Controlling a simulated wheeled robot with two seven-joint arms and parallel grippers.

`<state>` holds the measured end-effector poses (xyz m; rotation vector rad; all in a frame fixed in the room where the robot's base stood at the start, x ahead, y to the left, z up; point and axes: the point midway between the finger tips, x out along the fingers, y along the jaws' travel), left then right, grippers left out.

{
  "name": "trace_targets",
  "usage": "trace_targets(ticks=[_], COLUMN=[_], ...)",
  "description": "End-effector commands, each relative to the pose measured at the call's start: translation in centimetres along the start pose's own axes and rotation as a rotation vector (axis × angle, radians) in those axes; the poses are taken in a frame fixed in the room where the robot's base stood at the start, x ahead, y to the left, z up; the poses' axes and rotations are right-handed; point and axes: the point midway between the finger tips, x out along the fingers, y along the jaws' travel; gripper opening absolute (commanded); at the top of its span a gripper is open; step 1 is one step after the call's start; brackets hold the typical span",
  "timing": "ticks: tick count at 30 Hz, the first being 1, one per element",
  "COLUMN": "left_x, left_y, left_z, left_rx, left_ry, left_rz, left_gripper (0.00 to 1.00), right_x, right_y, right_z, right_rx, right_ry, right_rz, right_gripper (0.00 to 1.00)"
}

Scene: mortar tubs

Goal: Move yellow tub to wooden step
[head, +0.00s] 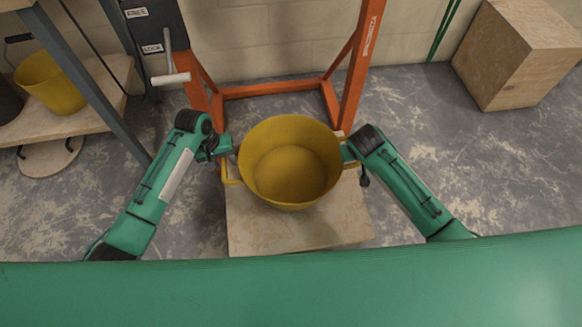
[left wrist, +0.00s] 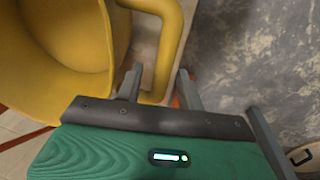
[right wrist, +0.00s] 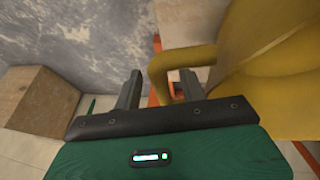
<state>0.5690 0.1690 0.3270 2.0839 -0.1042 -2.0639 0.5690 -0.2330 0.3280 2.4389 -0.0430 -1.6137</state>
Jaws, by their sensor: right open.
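The yellow tub (head: 290,172) is upright and empty, over a light wooden platform (head: 300,226) in the middle of the head view. I cannot tell whether it rests fully on it. The platform may be the wooden step; a wooden box (head: 497,62) also stands at the far right. My left gripper (head: 226,146) is at the tub's left handle, which shows between its parted fingers in the left wrist view (left wrist: 160,84). My right gripper (head: 346,150) is open at the right handle, which shows beside and between its fingers in the right wrist view (right wrist: 160,78).
An orange frame (head: 275,90) with a crank and lock labels stands just behind the tub. A shelf (head: 60,122) at the left holds another yellow tub (head: 50,84). The grey floor (head: 428,135) is clear between the platform and the wooden box.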

Motion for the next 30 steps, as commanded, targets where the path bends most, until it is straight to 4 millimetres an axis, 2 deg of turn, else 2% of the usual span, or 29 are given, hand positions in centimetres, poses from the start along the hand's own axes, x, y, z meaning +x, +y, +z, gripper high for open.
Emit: trace_targets(ticks=[2, 8, 9, 23, 30], left_x=[0.0, 0.0, 0.0, -0.3, -1.6], left_y=[0.0, 0.0, 0.0, 0.0, 0.3], left_z=[0.0, 0.0, 0.0, 0.0, 0.0], left_rx=[0.000, 0.000, 0.000, 0.000, 0.000], left_ry=[0.000, -0.001, 0.000, 0.000, 0.001], left_rz=[0.000, 0.000, 0.000, 0.000, 0.000], left_gripper=[0.38, 0.00, 0.00, 0.00, 0.00], right_x=[0.0, 0.0, 0.0, -0.3, -1.5], right_y=[0.0, 0.0, 0.0, 0.0, 0.3], right_z=[0.0, 0.0, 0.0, -0.1, -0.6], right_rx=[0.000, 0.000, 0.000, 0.000, 0.000], right_ry=[0.000, 0.000, 0.000, 0.002, 0.002], right_rz=[0.000, 0.000, 0.000, 0.000, 0.000], right_gripper=[0.41, 0.04, 0.00, 0.00, 0.00])
